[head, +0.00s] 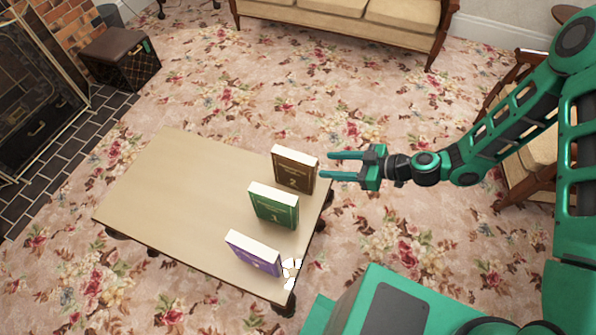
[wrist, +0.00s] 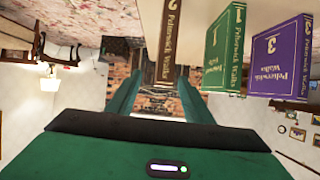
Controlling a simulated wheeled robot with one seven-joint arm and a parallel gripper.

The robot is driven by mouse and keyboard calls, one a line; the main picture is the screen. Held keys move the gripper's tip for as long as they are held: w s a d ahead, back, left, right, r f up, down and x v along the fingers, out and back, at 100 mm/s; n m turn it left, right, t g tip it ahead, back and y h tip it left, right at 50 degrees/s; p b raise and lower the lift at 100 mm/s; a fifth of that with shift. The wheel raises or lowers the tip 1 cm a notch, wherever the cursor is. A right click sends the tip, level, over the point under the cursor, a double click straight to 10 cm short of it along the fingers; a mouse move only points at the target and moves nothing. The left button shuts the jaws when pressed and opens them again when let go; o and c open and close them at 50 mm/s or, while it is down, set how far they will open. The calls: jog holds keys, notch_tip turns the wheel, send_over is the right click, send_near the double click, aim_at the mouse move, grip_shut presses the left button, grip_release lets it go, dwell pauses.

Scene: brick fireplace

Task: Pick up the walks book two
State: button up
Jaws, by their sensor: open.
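The brown book marked 2 (head: 294,172) stands upright near the right edge of the low table (head: 170,190). It also shows upside down in the wrist view (wrist: 168,45), with "Walks" legible on its spine. My gripper (head: 325,165) is open and empty, just right of the brown book, fingers pointing left toward it. In the wrist view my gripper (wrist: 157,95) has the book's spine ahead, nearer the right finger. The green book marked 1 (head: 274,207) and the purple book marked 3 (head: 252,255) stand nearer the front; both also show in the wrist view.
A white patterned object (head: 291,270) sits at the table's front right corner. A sofa (head: 345,18) stands at the back, a wooden armchair (head: 525,160) at the right, and a brown box stool (head: 120,55) near the fireplace. The table's left part is clear.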

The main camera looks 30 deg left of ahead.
aim_at(316, 165)
jog(key=shift+s+a+f+y, duration=0.15)
jog(key=shift+a+f, duration=0.05)
jog(key=shift+a, duration=0.25)
jog(key=shift+s+a+f+y, duration=0.1)
jog(key=shift+s+a+f, duration=0.1)
jog(key=shift+a, duration=0.25)
jog(key=shift+s+a+f+y, duration=0.15)
jog(key=shift+a, duration=0.3)
jog(key=x, duration=1)
jog(key=shift+f, duration=0.1)
grip_shut()
